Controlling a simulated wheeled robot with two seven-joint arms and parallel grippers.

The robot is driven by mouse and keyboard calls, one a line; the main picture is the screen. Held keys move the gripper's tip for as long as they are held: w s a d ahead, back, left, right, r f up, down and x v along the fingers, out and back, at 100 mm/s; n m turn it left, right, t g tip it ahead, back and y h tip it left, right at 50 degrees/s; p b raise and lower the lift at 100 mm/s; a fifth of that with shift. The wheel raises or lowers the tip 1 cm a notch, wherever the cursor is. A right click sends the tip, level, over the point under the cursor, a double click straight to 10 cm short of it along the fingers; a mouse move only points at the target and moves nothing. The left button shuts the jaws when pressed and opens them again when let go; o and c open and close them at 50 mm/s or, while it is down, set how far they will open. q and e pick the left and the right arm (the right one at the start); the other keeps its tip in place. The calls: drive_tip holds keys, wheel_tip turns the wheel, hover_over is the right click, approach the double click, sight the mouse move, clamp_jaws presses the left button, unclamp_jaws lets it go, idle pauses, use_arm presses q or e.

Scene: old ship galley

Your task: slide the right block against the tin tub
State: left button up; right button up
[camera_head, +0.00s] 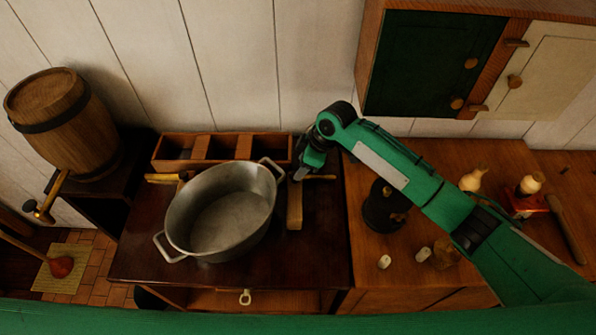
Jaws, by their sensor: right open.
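The tin tub (222,208) is a grey metal pot with two loop handles, standing upright on the dark tabletop. A long wooden block (294,208) lies to the right of the tub, with a narrow gap visible between them. My right gripper (302,174) is open at the far end of this block, pointing down, close to the tub's far right handle. Whether its fingers touch the block cannot be told. A lighter wooden piece (163,178) shows behind the tub on the left, partly hidden by it. My left gripper is not in view.
A wooden compartment box (225,146) stands along the wall behind the tub. A dark round pot (383,207) and small items stand on the right counter. The dark tabletop right of the block is clear.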

drive_tip(key=b+v, duration=0.2)
drive_tip(key=v, duration=0.7)
drive_tip(key=shift+d+r, duration=0.15)
drive_tip(key=shift+r, duration=0.15)
